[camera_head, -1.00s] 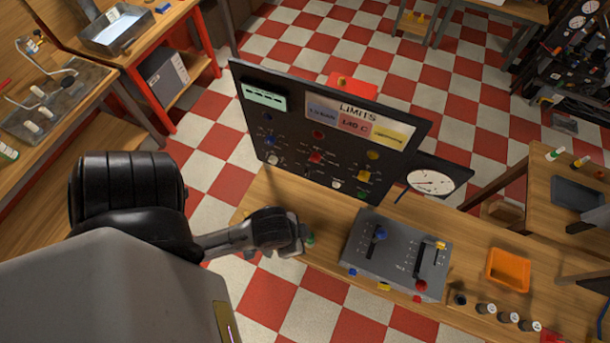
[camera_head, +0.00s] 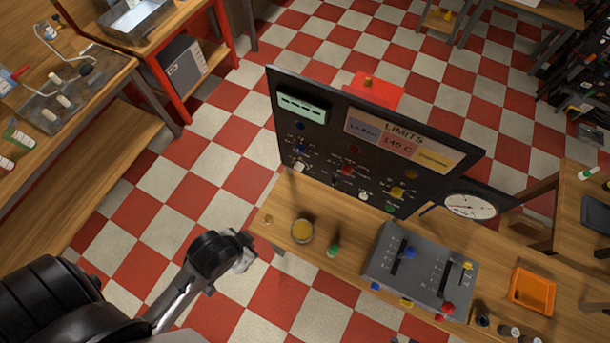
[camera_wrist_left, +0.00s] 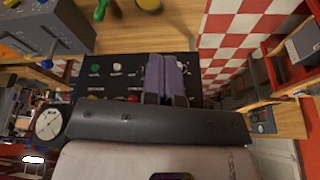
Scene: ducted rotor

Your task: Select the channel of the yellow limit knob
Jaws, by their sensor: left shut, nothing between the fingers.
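The black LIMITS panel (camera_head: 338,125) stands upright at the back of the wooden bench. It carries blue, red and yellow columns under a label strip (camera_head: 405,142). The yellow limit knob (camera_head: 397,191) is low on its right side; its pointer setting is too small to read. A small yellow button (camera_head: 411,177) sits above it. My left gripper (camera_head: 240,262) is shut and empty, left of the bench's left end and well away from the knob. In the left wrist view its fingers (camera_wrist_left: 167,78) are together in front of the panel (camera_wrist_left: 120,78). My right gripper is not in view.
A grey lever box (camera_head: 420,268), a yellow-topped jar (camera_head: 302,231) and a green-topped item (camera_head: 333,250) stand on the bench. A dial gauge (camera_head: 470,206) is right of the panel. An orange tray (camera_head: 532,290) lies at the right.

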